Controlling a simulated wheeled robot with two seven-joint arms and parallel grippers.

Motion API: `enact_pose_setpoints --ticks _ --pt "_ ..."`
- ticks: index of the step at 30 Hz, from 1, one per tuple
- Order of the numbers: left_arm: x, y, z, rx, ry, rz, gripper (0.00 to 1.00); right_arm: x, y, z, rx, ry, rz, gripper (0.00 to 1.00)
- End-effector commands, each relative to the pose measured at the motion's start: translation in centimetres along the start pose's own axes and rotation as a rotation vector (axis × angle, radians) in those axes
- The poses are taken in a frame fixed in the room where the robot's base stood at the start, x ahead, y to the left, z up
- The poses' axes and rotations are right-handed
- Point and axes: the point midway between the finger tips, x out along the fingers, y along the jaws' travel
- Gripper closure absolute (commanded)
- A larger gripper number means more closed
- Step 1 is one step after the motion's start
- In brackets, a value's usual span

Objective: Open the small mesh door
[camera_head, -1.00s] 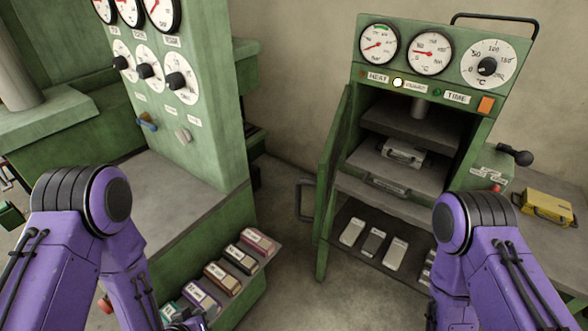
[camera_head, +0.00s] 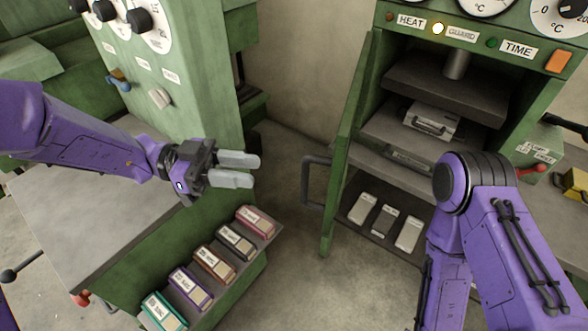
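The green door (camera_head: 348,150) on the left side of the heated press cabinet (camera_head: 368,85) stands swung outward, seen nearly edge-on. Whether it has mesh cannot be told from this angle. Its dark bar handle (camera_head: 308,185) sticks out on the left face. My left gripper (camera_head: 256,170) is open and empty, its two grey fingers pointing right toward the handle, with a gap between them and it. My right arm (camera_head: 480,200) is at the right, in front of the cabinet; its gripper is out of view.
Inside the cabinet, a metal mould (camera_head: 432,122) sits on a plate, and pale blocks (camera_head: 363,208) lie on the lower shelf. Several coloured labelled boxes (camera_head: 213,262) line a ledge below my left gripper. A green machine (camera_head: 190,70) stands left. Floor between is clear.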

Motion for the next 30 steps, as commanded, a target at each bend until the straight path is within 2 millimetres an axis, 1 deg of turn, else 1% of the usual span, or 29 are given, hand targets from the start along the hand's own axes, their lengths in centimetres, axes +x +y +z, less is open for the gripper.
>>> enact_pose_setpoints --ticks 1,6,9,12,16,23,24,26,27,30 --pt "1.1 0.1 -0.2 -0.004 -0.003 0.006 0.66 -0.5 0.1 -0.2 0.000 0.000 0.000 0.46" --pt "5.2 0.1 -0.2 -0.004 -0.005 0.010 0.66 -1.4 0.1 -0.6 0.000 0.000 0.000 0.46" --pt "7.2 0.1 -0.1 -0.005 -0.004 0.008 0.66 -1.8 0.2 -0.8 0.000 0.000 0.000 0.46" --pt "8.5 0.0 -0.1 -0.003 -0.002 0.004 0.66 -2.1 0.2 -0.9 0.000 0.000 0.000 0.46" --pt "9.3 0.0 0.1 -0.003 0.000 0.001 0.66 -2.2 0.2 -0.9 0.000 0.000 0.000 0.46" --pt "9.3 0.0 0.1 -0.003 0.000 -0.001 0.66 -2.1 0.2 -0.9 0.000 0.000 0.000 0.46" --pt "9.3 0.0 0.1 -0.003 0.000 -0.002 0.79 -2.1 0.2 -0.9 0.000 0.000 0.000 0.46" --pt "9.3 0.0 0.1 -0.003 0.000 -0.002 0.98 -2.1 0.2 -0.9 0.000 0.000 0.000 0.46" --pt "9.3 0.0 0.1 -0.002 0.000 -0.003 1.00 -2.1 0.2 -0.9 0.000 0.000 0.000 0.46" --pt "9.3 -0.1 0.1 -0.002 0.001 -0.003 1.00 -2.1 0.2 -0.9 0.000 0.000 0.000 0.46"
